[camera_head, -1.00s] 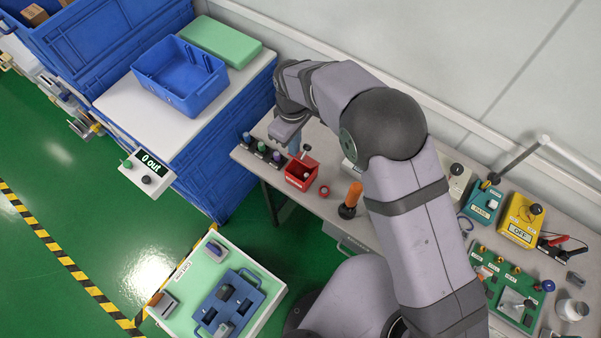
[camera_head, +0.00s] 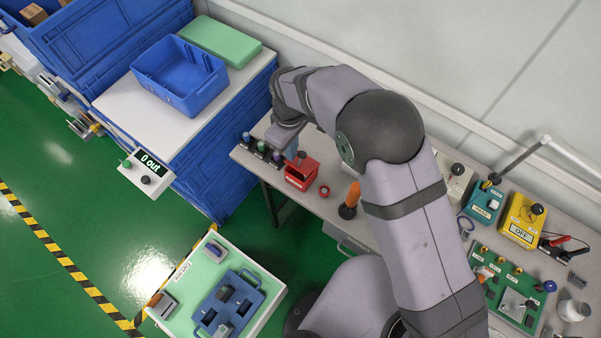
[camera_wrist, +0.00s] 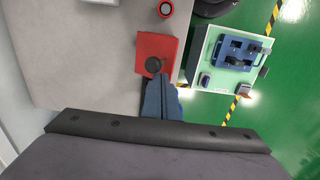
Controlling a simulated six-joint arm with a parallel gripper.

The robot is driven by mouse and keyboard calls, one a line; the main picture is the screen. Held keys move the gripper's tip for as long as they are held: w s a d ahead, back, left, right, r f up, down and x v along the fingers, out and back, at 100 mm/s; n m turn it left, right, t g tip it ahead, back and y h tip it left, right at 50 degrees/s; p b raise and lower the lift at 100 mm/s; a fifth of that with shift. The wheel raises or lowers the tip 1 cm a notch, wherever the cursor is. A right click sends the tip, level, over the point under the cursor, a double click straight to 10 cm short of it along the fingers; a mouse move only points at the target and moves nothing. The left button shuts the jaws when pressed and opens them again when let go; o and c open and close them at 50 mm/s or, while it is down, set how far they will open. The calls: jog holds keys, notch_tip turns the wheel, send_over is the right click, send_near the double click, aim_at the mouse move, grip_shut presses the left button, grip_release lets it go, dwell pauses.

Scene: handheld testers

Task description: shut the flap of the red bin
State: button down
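The red bin (camera_head: 299,178) stands near the left front edge of the grey bench. I cannot tell whether the flap is fully flush. My gripper (camera_wrist: 160,82) has its blue-grey fingers together, with nothing visible between them. The fingertips are right beside the knob edge of the flap; whether they touch it is unclear. In the head view my gripper (camera_head: 292,150) is just behind the bin, partly hidden by my wrist.
Several dark knobbed holders (camera_head: 261,148) stand left of the bin. A red ring (camera_head: 324,191) and an orange-handled tool (camera_head: 350,203) are to its right. A cart with a blue fixture (camera_head: 228,302) stands in front, below the bench.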

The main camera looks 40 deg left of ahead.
jog(key=shift+s+f+b, duration=0.3)
jog(key=shift+s+f, duration=0.1)
jog(key=shift+f, duration=0.15)
jog(key=shift+r, duration=0.15)
notch_tip(320, 180, up, 8)
jog(key=p, duration=0.5)
jog(key=shift+p, duration=0.4)
